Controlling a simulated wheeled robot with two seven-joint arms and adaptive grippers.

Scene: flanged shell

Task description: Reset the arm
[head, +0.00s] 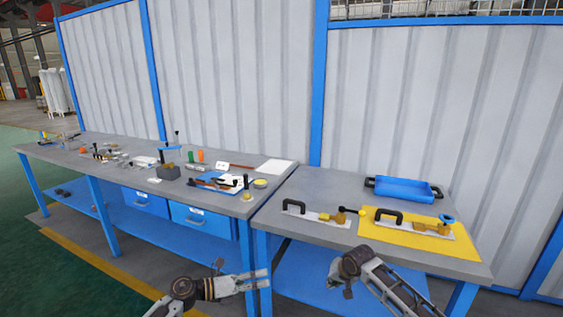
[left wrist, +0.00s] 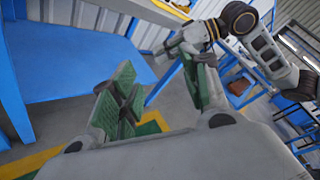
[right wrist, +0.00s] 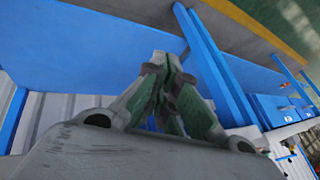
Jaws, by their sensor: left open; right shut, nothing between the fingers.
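My left gripper (head: 264,279) reaches in low in the head view, in front of the benches, with its fingers pointing right. In the left wrist view its green-padded fingers (left wrist: 158,65) stand apart with nothing between them. My right arm (head: 385,283) comes in at the lower right of the head view, below the front edge of the right bench; its fingers are hard to make out there. In the right wrist view the right gripper's fingertips (right wrist: 167,62) are together, with nothing held. Both grippers are clear of the bench tops.
The right bench (head: 300,238) carries a yellow mat (head: 400,252), a blue tray (head: 403,190) and black-handled tools (head: 298,207). The left bench (head: 110,138) holds many small tools, with blue drawers (head: 203,220) beneath. The bench front edges lie close beyond my arms.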

